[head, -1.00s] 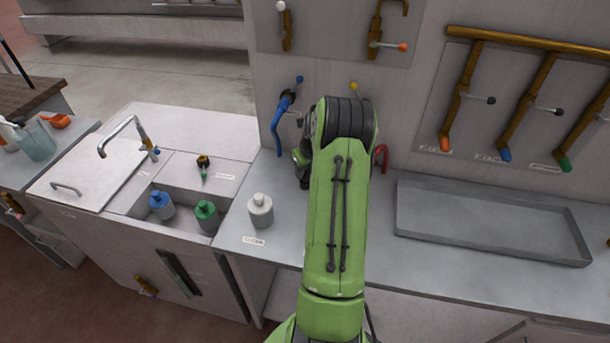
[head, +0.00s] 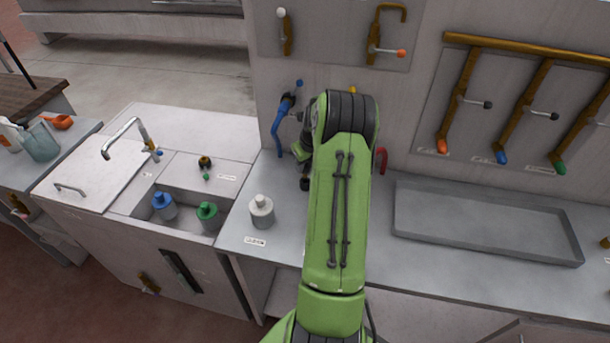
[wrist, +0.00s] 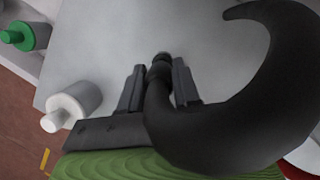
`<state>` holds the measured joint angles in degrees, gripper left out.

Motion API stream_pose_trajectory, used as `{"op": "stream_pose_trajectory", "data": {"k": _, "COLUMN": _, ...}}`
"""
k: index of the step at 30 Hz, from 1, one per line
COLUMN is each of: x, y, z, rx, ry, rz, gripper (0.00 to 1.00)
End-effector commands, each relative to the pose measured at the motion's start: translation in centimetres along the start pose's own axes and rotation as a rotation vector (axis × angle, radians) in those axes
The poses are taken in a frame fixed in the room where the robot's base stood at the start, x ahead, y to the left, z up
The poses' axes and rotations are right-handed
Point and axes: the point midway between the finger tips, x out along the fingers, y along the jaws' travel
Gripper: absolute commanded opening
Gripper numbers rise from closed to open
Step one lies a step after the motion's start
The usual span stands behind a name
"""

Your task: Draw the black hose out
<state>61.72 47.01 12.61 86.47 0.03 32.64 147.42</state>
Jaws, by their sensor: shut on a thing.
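The black hose (wrist: 235,115) fills the right of the wrist view as a thick, curved dark tube. Its narrower end lies between the two fingers of my gripper (wrist: 158,82), which is shut on it. The grey bench top shows beyond the fingertips. In the head view my green arm hides most of the gripper and hose. Only a small dark tip (head: 305,184) shows at the arm's left edge, and I cannot tell whether it is hose or finger.
A blue hose (head: 281,130) hangs on the wall left of my arm, and a red one (head: 382,160) shows to its right. A white bottle (head: 261,211) stands on the bench at left. An empty grey tray (head: 485,258) lies at right.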

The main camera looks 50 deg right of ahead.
Motion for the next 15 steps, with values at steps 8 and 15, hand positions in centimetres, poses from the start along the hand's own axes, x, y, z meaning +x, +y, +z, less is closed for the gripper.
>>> {"op": "stream_pose_trajectory", "data": {"k": 8, "x": -1.35, "y": -0.03, "z": 0.42, "rx": 0.000, "ry": 0.000, "rz": -0.001, "gripper": 0.00}}
{"op": "stream_pose_trajectory", "data": {"k": 15, "x": -1.38, "y": -0.02, "z": 0.44, "rx": 0.000, "ry": -0.001, "rz": -0.001, "gripper": 0.00}}
